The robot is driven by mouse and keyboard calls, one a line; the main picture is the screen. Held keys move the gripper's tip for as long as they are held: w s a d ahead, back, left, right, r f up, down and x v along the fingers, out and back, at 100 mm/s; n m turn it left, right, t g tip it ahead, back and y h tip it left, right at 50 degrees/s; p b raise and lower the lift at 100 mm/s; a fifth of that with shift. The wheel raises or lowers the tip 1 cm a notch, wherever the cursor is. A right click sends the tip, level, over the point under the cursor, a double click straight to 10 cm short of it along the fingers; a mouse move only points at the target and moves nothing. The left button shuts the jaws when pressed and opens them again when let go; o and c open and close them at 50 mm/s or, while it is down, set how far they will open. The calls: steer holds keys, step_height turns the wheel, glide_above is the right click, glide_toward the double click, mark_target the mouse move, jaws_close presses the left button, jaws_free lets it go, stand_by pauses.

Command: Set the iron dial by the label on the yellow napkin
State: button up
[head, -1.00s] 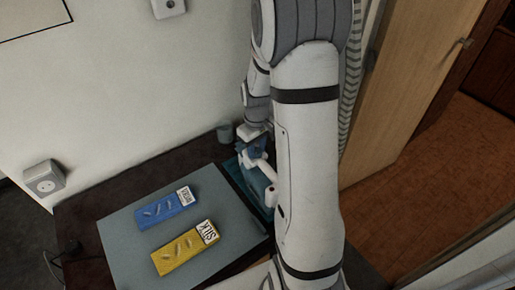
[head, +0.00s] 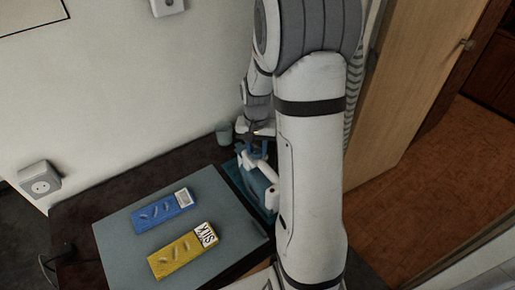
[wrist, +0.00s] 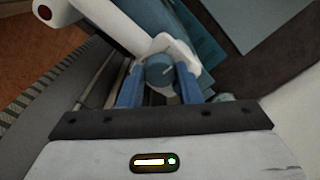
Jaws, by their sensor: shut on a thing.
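The yellow napkin (head: 178,255) lies folded on the grey board, with a white label (head: 206,236) reading "SILK". The iron (head: 264,178) is mostly hidden behind my arm; its white body and handle show in the wrist view (wrist: 112,20). The round, dark blue-grey dial (wrist: 159,70) sits on the iron, with a small light mark on its face. My gripper (wrist: 159,88) has its blue fingers on either side of the dial, shut on it. In the head view my gripper (head: 258,150) is small and partly hidden. The dial's scale is not readable.
A blue napkin (head: 162,210) with an unreadable label lies beside the yellow one on the grey board (head: 120,252). A greenish cup (head: 223,134) stands at the back near the wall. A teal surface (head: 236,178) lies by the iron. A wall socket (head: 39,180) is at left.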

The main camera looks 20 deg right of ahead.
mark_target(256, 151)
steer(key=shift+m, duration=0.5)
steer(key=o, duration=1)
step_height(256, 151, up, 8)
steer(key=shift+f, duration=0.1)
steer(key=shift+a, duration=0.1)
stand_by(0.3)
